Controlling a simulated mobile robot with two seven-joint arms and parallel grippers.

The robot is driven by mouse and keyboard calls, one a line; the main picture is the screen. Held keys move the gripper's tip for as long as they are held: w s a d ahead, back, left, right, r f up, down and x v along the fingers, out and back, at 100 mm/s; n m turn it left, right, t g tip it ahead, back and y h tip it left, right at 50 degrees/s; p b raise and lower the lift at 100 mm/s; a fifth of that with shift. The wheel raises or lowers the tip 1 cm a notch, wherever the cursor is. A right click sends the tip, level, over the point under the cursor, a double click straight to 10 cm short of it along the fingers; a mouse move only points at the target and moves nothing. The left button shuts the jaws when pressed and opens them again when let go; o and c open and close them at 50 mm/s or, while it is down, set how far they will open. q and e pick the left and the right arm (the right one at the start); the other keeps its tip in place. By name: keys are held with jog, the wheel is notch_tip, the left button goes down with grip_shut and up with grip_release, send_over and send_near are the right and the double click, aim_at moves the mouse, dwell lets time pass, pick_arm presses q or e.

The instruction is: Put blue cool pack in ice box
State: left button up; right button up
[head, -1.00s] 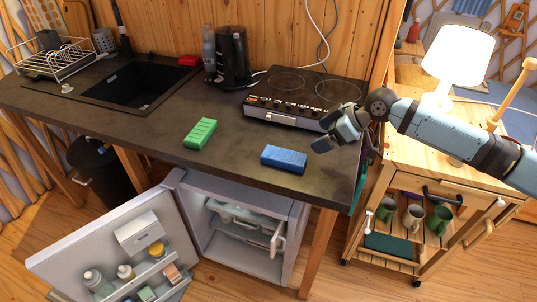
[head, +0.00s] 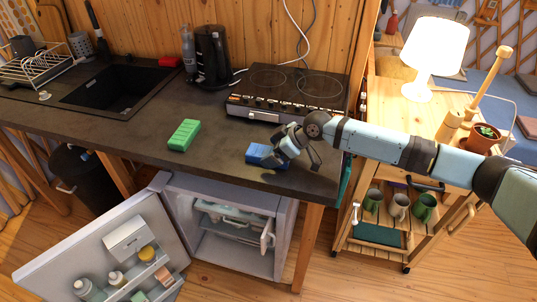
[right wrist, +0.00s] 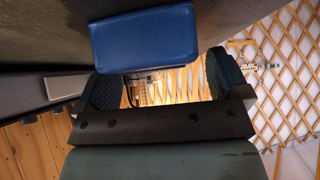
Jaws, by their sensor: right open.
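The blue cool pack (head: 257,155) lies on the dark worktop near its front edge, partly hidden by my right gripper. My right gripper (head: 295,158) is open at the pack's right end. In the right wrist view the pack (right wrist: 145,38) lies just beyond the open fingers (right wrist: 160,85), roughly in line with the gap between them. The ice box (head: 215,187) is the small fridge under the worktop; its door (head: 95,255) stands open to the left, and a shelf and a small inner flap show inside. My left gripper is not in view.
A hob (head: 290,92) and black kettle (head: 212,55) stand behind. A wooden cart (head: 400,225) with mugs stands to the right.

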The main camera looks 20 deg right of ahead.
aim_at(271, 152)
jog(key=shift+w+a+f, duration=0.25)
jog(key=shift+a+f, duration=0.1)
jog(key=shift+f, duration=0.05)
jog(key=c, duration=1.2)
jog(key=shift+r, duration=0.15)
notch_tip(271, 152, up, 20)
jog(key=s+a+f+m+t+h+p, duration=0.2)
jog(key=s+a+f+m+p, duration=0.15)
jog(key=s+p, duration=0.45)
jog(key=s+d+m+t+h+p, duration=0.2)
jog(key=s+d+m+h, duration=0.3)
jog(key=s, duration=0.5)
jog(key=d+m+p, duration=0.1)
jog(key=d+m, duration=0.1)
jog(key=shift+d+r+m, duration=0.3)
jog(key=shift+m, duration=0.05)
